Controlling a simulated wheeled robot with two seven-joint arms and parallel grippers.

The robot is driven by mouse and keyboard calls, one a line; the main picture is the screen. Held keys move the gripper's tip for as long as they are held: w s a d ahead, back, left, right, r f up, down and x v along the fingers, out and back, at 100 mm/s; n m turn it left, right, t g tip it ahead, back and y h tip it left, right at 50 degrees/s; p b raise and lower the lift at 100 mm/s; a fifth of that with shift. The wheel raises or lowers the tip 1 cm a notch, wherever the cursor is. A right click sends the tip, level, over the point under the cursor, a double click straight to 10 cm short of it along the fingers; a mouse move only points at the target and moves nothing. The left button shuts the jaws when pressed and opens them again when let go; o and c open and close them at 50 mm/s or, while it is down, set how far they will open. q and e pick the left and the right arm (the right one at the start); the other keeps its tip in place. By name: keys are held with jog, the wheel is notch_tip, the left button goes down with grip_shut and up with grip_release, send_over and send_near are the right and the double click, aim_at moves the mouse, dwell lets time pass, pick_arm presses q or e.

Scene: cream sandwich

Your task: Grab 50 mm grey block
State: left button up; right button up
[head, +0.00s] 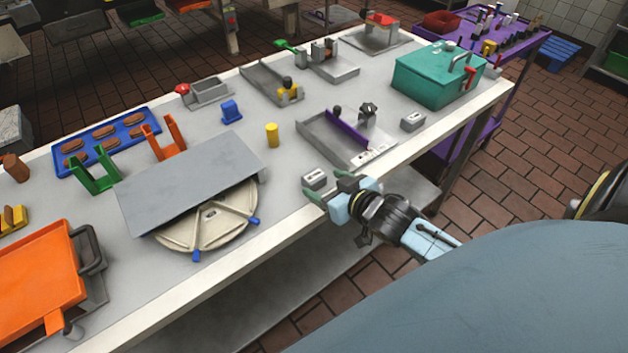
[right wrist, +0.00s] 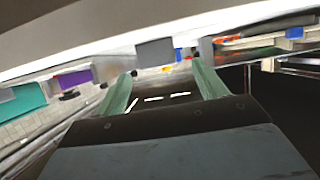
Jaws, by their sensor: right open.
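A small grey block (head: 315,178) with markings on its top lies near the front edge of the worktop. A grey block (right wrist: 155,52) shows in the right wrist view, just beyond the fingertips and between them. My right gripper (head: 330,186) is at the table's front edge, close beside the near block. Its green fingers are apart and empty, and they also show in the right wrist view (right wrist: 161,76). A second, similar grey block (head: 412,121) lies further right, near the teal box. I cannot tell block sizes from the markings. My left gripper is out of view.
A grey tray with a purple divider (head: 345,132) stands behind the near block. A grey board lies across a round cream disc (head: 210,222) to the left. The teal box (head: 435,78) stands at the right. A yellow cylinder (head: 272,135) stands further back.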

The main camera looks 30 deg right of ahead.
aim_at(319, 180)
jog(key=shift+b+x, duration=0.4)
jog(key=shift+x, duration=2.85)
jog(key=shift+d, duration=0.1)
jog(key=shift+c, duration=0.3)
jog(key=c, duration=1)
